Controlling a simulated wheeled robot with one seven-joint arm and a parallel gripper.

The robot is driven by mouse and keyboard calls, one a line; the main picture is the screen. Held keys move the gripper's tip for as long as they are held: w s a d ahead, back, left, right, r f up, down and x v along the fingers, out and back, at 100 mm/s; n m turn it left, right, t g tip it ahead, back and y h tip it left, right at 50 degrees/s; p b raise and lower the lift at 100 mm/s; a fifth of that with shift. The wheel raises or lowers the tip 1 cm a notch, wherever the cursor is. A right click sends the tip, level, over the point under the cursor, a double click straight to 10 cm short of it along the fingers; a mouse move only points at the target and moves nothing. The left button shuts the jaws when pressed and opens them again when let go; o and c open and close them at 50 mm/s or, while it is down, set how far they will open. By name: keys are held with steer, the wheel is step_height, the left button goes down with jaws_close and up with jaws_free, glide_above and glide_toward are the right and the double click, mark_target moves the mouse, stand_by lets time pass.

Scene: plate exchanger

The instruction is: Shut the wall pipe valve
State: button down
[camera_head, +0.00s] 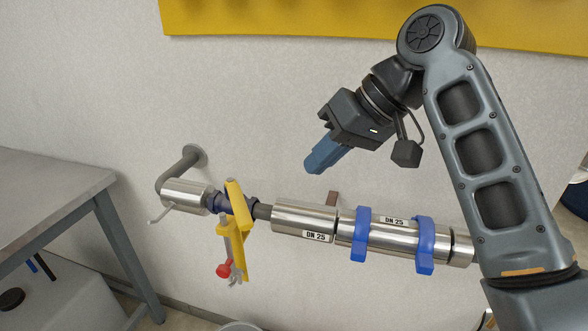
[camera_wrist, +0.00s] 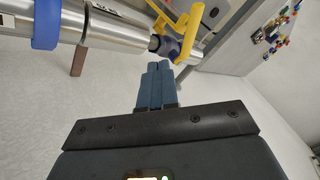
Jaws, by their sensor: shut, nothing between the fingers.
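The wall pipe valve (camera_head: 218,203) has a dark blue body set in the steel pipe run, left of the middle in the head view. Its yellow handle (camera_head: 236,196) sits across the pipe, with yellow parts reaching downward below it. A red knob (camera_head: 224,270) hangs at the lower end. In the wrist view the blue valve body (camera_wrist: 173,49) and yellow handle (camera_wrist: 191,32) show beyond my fingertips. My gripper (camera_head: 313,167) is shut and empty, above and to the right of the valve, apart from it. Its blue fingers (camera_wrist: 158,68) are together in the wrist view.
The pipe (camera_head: 303,218), marked DN 25, runs right with blue clamps (camera_head: 361,233) and bends left into the wall. A metal table (camera_head: 60,185) stands at the left. A yellow panel (camera_head: 300,18) is on the wall above. The wall space above the valve is clear.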

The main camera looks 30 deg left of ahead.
mark_target(237, 199)
steer(key=s+a+f+p, duration=0.2)
steer(key=s+a+f, duration=0.2)
steer(key=a+f, duration=0.3)
steer(key=shift+s+a+f, duration=0.2)
steer(key=shift+a+f, duration=0.15)
steer(key=shift+a, duration=0.2)
